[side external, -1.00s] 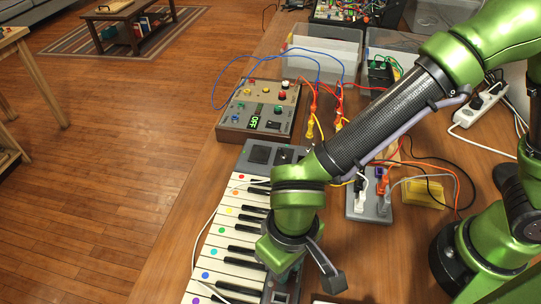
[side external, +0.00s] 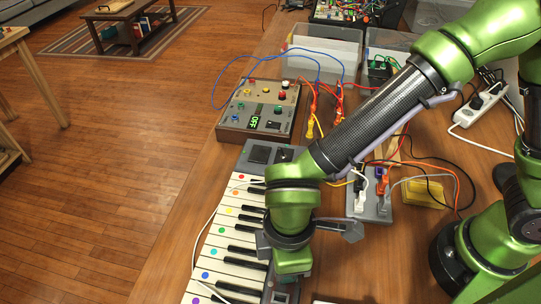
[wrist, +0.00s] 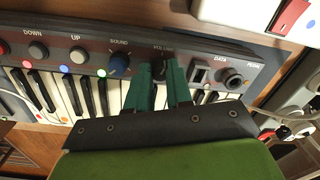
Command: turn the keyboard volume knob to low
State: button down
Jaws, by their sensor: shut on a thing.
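The keyboard (side external: 226,240) lies along the table's near left edge, with coloured dots on its white keys. In the wrist view its control panel (wrist: 91,55) runs across, with labels such as SOUND and DATA. The dark volume knob (wrist: 158,69) sits under a partly covered VOLUME label. My gripper (wrist: 159,72) has its two teal fingers on either side of this knob, shut on it. The knob's pointer cannot be made out. In the side view my wrist hangs over the keyboard's right side and hides the knob and fingers.
A blue-capped sound knob (wrist: 119,64) is left of the held knob; a switch (wrist: 199,74) and a pedal knob (wrist: 232,78) are to the right.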

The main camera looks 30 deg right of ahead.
jog(key=n, duration=0.4)
jog(key=shift+a+n, duration=0.1)
jog(key=shift+n, duration=0.2)
jog(key=n, duration=0.3)
jog(key=shift+n, duration=0.3)
jog(key=n, duration=0.3)
jog(key=shift+r+n, duration=0.1)
jog(key=shift+n, duration=0.2)
jog(key=n, duration=0.4)
jog(key=shift+n, duration=0.3)
jog(key=n, duration=0.7)
jog(key=shift+h, duration=0.3)
jog(key=n, duration=0.7)
jog(key=shift+t, duration=0.3)
jog(key=c, duration=1)
grip_release()
jog(key=shift+s, duration=0.1)
